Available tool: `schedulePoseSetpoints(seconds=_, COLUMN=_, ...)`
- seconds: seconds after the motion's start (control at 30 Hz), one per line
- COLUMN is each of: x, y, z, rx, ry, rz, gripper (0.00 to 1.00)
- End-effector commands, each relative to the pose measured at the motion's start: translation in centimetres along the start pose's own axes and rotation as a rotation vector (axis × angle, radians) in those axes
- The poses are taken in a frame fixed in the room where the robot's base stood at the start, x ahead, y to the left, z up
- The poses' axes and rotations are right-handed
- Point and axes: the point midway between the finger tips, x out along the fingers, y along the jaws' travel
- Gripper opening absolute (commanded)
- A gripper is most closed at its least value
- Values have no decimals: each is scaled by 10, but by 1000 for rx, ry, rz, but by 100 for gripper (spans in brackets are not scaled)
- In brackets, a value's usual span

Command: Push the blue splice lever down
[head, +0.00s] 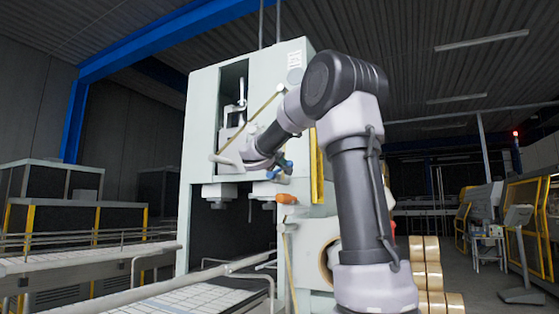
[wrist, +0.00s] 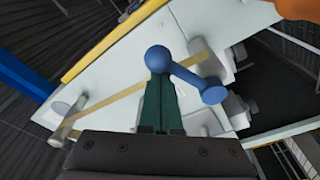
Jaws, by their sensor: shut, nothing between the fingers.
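The blue splice lever (wrist: 186,76) is a rod with a round knob at each end. In the wrist view one knob is at the green fingertips and the rod slants down to the right. In the head view the lever (head: 284,166) shows small on the front of the pale green machine, just beside my arm's end. My gripper (wrist: 159,82) has its green fingers together with nothing between them. Its tips meet the upper-left knob in the picture; I cannot tell whether they touch it. In the head view my wrist hides most of the gripper.
The pale green machine (head: 203,120) has a tan tape strip (wrist: 118,103) across its front. An orange handle (head: 286,199) sits just below the lever. A conveyor (head: 190,299) runs at lower left. Tape rolls (head: 433,275) are stacked to the right of my arm.

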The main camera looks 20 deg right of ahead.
Motion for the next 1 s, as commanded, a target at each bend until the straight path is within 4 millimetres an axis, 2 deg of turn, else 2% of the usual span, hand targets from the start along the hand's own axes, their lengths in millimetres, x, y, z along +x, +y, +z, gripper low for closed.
schedulePoseSetpoints(seconds=0.07, x=-1, y=-2, z=5, rx=57, ry=0, rz=8, gripper=0)
schedulePoseSetpoints(seconds=0.4, x=-3, y=-6, z=17, rx=52, ry=0, rz=7, gripper=0)
schedulePoseSetpoints(seconds=1.0, x=-3, y=-9, z=21, rx=51, ry=1, rz=7, gripper=0)
